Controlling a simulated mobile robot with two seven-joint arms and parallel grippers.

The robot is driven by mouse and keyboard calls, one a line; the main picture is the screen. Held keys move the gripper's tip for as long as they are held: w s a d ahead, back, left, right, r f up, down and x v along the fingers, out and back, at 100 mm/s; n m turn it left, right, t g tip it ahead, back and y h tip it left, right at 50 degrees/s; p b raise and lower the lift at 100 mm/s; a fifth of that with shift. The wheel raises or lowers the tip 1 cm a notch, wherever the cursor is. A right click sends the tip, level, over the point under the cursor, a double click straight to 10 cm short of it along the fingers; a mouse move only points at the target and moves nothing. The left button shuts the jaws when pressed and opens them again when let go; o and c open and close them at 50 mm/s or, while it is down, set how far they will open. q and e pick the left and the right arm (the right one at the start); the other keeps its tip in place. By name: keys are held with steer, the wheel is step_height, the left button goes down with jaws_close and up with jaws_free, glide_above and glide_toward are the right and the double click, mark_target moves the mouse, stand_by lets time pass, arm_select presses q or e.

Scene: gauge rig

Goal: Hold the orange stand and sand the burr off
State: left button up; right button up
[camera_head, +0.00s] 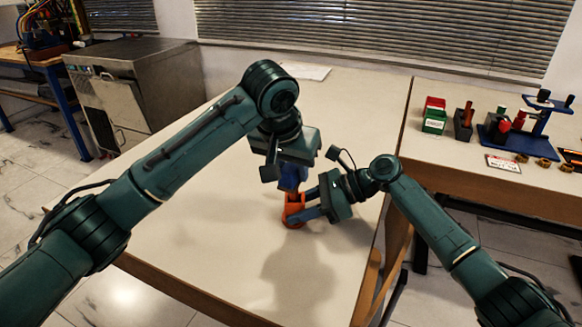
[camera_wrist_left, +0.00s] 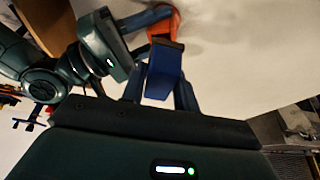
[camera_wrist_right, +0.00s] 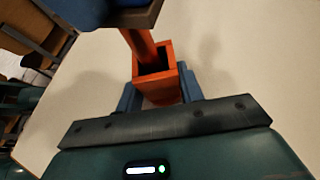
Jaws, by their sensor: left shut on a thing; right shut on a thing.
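The orange stand (camera_head: 292,215) is on the tabletop near its middle. In the right wrist view the stand (camera_wrist_right: 157,88) has an open square box and an upright orange post (camera_wrist_right: 140,42). My right gripper (camera_wrist_right: 160,92) is shut on the box, one finger on each side. My left gripper (camera_head: 291,178) is above it, shut on a blue block (camera_wrist_left: 163,76) with a dark face. In the right wrist view the blue block (camera_wrist_right: 100,12) is over the post's top, which it hides. I cannot tell whether they touch. I cannot see the burr.
A second table (camera_head: 450,165) on the right bears a red and green box (camera_head: 434,115), a blue rig (camera_head: 510,135), brass-coloured parts and a small sign (camera_head: 503,163). A white sheet (camera_head: 306,72) lies at the back. The table around the stand is clear.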

arm_select(q)
steer(key=shift+w+d+f, duration=0.15)
steer(key=shift+w+f, duration=0.2)
steer(key=shift+w, duration=0.1)
steer(key=w+d+r, duration=0.1)
steer(key=w+r, duration=0.2)
steer(key=r, duration=0.2)
steer(key=shift+d+r, duration=0.15)
steer(key=shift+r, duration=0.1)
stand_by(0.3)
stand_by(0.3)
steer(key=s, duration=0.1)
steer(key=s+a, duration=0.1)
steer(key=shift+s+a, duration=0.15)
steer(key=shift+s, duration=0.25)
steer(key=shift+f, duration=1.85)
